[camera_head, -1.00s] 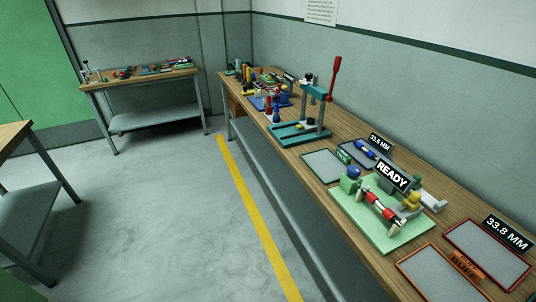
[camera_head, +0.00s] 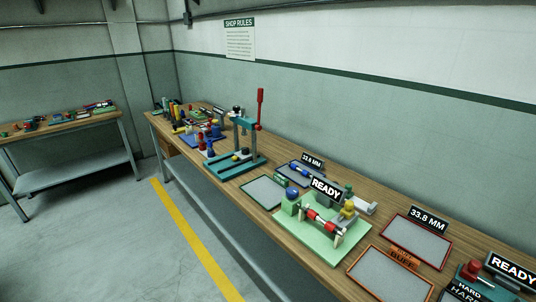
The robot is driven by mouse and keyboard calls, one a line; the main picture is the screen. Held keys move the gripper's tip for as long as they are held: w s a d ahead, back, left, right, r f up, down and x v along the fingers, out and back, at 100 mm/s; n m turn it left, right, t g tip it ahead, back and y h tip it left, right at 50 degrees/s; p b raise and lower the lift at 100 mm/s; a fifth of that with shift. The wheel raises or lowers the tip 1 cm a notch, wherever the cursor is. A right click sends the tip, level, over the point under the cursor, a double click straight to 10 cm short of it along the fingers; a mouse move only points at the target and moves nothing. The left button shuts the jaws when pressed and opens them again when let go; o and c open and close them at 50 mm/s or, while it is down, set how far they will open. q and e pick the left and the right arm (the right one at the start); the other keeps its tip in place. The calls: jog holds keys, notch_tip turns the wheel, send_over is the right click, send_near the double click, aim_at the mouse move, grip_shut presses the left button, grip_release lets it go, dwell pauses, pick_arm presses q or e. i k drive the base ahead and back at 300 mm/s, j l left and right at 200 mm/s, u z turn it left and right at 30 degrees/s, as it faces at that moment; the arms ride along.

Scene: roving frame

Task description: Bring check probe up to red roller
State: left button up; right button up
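A red roller (camera_head: 313,215), with red sections and a pale middle, lies across supports on a light green fixture plate (camera_head: 292,227) on the long bench. A green block with a blue knob (camera_head: 292,194) stands at its left, and a yellow knobbed piece (camera_head: 348,208) at its right. A READY sign (camera_head: 326,189) stands behind it. I cannot tell for sure which thing is the check probe; a small blue and white stick-like part (camera_head: 299,170) lies in a tray behind the fixture. Neither gripper is in view.
A teal press with a red lever (camera_head: 260,108) stands further along the bench. An orange-rimmed tray (camera_head: 365,285) and a red-rimmed tray (camera_head: 412,245) look empty at the right. Another bench (camera_head: 75,124) stands at the far left. The floor left of the yellow line (camera_head: 200,245) is clear.

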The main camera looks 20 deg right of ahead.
aim_at(347, 212)
jog(key=l+z, duration=0.1)
jog(key=z, duration=0.7)
jog(key=i+l+z, duration=0.1)
jog(key=z, duration=0.3)
